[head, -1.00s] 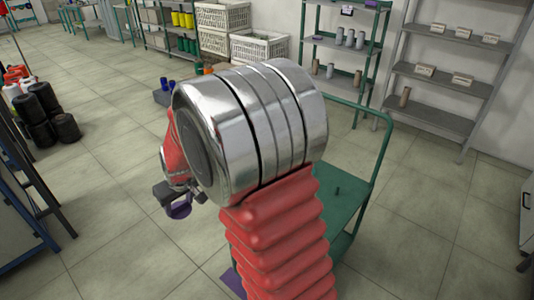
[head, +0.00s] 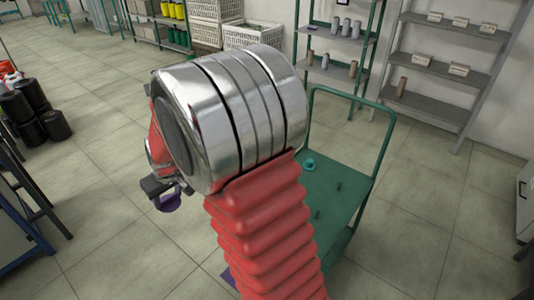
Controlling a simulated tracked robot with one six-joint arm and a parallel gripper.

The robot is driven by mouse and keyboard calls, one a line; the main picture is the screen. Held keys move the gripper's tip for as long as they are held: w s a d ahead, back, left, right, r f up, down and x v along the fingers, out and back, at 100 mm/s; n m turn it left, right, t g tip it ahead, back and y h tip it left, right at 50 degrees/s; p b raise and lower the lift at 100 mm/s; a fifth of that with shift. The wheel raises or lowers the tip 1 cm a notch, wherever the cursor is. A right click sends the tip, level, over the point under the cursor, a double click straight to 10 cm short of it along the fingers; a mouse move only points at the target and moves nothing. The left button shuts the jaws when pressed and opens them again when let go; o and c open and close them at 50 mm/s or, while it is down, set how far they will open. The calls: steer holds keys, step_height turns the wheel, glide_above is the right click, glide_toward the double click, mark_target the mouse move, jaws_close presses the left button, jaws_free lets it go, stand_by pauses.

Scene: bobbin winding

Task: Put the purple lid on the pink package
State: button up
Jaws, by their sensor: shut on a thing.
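My gripper (head: 169,190) is on the left of my arm, partly hidden behind its big silver joint. It is shut on a purple ring-like thing (head: 168,204), which seems to be the purple lid and is held just below the dark jaws, above the floor. I see no pink package in this view; my arm hides part of the scene.
A green cart (head: 343,190) with upright pegs and a small teal piece (head: 310,164) stands right behind my arm. A purple patch (head: 229,278) shows low beside my arm. Black containers (head: 38,115) stand at left, a grey shelf (head: 430,108) at back right.

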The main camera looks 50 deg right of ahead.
steer(key=shift+d, duration=0.1)
steer(key=s+d+n+y, duration=0.1)
steer(key=s+d, duration=0.3)
steer(key=d, duration=1.3)
steer(key=s+d+n+y, duration=0.1)
steer(key=s+d+n, duration=0.3)
steer(key=d, duration=1.3)
steer(key=shift+s+d+r+n+g, duration=0.25)
steer(key=shift+d+r+n+g, duration=0.05)
steer(key=shift+d+r, duration=0.1)
steer(key=shift+f, duration=0.1)
step_height(320, 180, down, 7)
steer(key=shift+f, duration=1)
steer(key=shift+f, duration=0.35)
